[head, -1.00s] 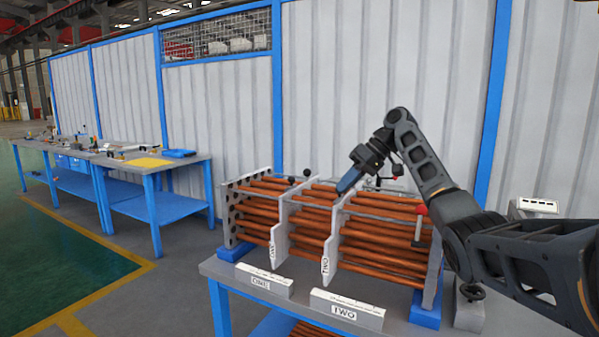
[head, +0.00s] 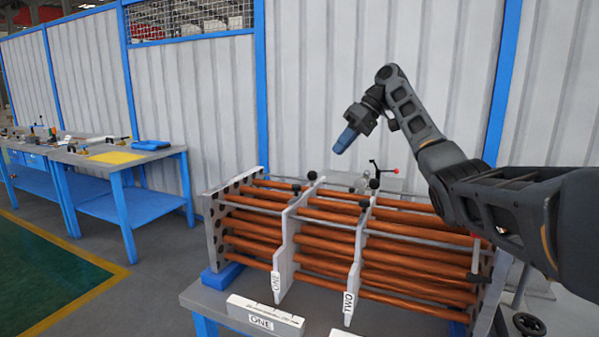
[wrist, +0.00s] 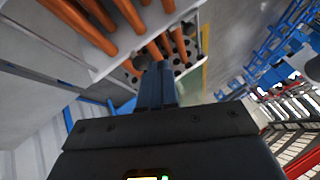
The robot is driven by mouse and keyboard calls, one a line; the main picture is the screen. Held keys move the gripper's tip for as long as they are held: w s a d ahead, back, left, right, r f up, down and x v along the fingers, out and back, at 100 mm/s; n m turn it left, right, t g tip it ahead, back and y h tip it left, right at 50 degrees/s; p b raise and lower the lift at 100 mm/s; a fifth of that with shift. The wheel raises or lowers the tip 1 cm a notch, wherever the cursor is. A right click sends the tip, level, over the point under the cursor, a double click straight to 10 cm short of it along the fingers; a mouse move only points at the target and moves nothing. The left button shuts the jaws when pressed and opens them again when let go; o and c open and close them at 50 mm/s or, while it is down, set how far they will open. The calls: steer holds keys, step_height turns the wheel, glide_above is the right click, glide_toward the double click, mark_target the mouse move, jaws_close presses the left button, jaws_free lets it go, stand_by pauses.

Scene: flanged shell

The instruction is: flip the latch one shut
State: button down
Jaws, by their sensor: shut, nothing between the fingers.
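The rack of copper tubes (head: 260,225) stands on the table, with upright white plates labelled ONE (head: 284,245) and TWO (head: 356,262). A black knob (head: 312,176) sits at the top of plate ONE; I cannot tell from its small size how its latch is set. More black knobs show near plate TWO, and a red-tipped handle (head: 396,170) stands behind it. My gripper (head: 343,145) is in the air above and behind the rack, with its blue fingers shut and empty, touching nothing. In the wrist view the fingers (wrist: 157,85) point toward the tubes (wrist: 92,28) and the perforated end plate.
A white block labelled ONE (head: 262,318) lies on the table front (head: 205,297). My arm spans the right side over the rack's right end. A corrugated wall (head: 190,110) stands behind. Blue workbenches (head: 110,165) are at left, with clear floor between.

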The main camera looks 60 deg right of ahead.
stand_by(0.3)
steer(key=p, duration=0.3)
glide_toward(296, 193)
steer(key=w+d+f, duration=0.3)
steer(key=f, duration=0.1)
steer(key=shift+w+a+f, duration=0.15)
steer(key=shift+a, duration=0.3)
steer(key=shift+w+a+f, duration=0.1)
steer(key=shift+a+f, duration=0.1)
steer(key=shift+a, duration=0.25)
